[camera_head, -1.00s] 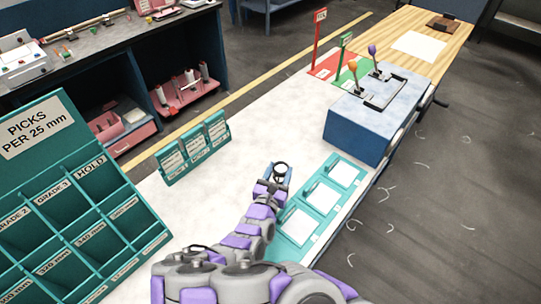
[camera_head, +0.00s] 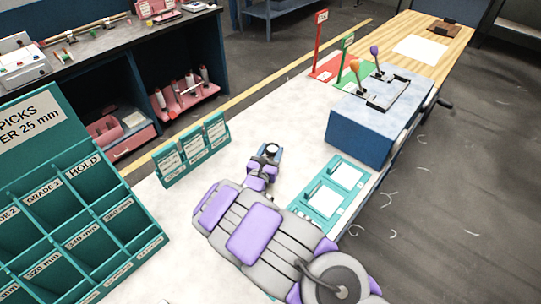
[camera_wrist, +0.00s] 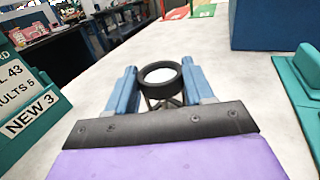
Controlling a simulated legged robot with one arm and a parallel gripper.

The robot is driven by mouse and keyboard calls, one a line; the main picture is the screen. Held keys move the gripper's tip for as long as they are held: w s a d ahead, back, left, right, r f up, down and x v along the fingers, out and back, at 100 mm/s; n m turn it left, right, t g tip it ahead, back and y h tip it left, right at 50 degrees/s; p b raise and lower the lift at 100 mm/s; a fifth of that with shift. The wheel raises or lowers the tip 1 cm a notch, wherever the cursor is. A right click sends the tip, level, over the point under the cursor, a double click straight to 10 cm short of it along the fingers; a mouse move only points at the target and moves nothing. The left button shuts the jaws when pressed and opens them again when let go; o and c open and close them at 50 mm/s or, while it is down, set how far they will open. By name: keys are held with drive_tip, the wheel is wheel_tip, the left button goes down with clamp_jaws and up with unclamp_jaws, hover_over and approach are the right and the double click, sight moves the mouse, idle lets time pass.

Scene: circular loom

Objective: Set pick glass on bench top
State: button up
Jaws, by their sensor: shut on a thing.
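The pick glass (camera_wrist: 161,74) is a small black ring-shaped lens on short legs. In the wrist view it sits between the two blue fingers of my gripper (camera_wrist: 162,88), which is shut on it. In the head view my gripper (camera_head: 267,152) is over the pale bench top (camera_head: 290,110), left of the teal trays, and the glass shows only as a small dark shape there. The glass looks upright and close to the bench top. I cannot tell whether its legs touch the surface.
Teal card holders (camera_head: 192,150) stand to the left and a teal pick rack (camera_head: 75,205) at far left. Teal trays (camera_head: 335,185) lie to the right, with a blue box with levers (camera_head: 375,125) behind them.

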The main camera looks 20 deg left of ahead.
drive_tip(key=shift+f, duration=0.5)
drive_tip(key=shift+r, duration=0.1)
drive_tip(key=o, duration=1.4)
drive_tip(key=shift+c, duration=0.2)
drive_tip(key=shift+s, duration=0.1)
drive_tip(key=s+p, duration=0.2)
drive_tip(key=s, duration=1)
drive_tip(key=shift+w, duration=0.1)
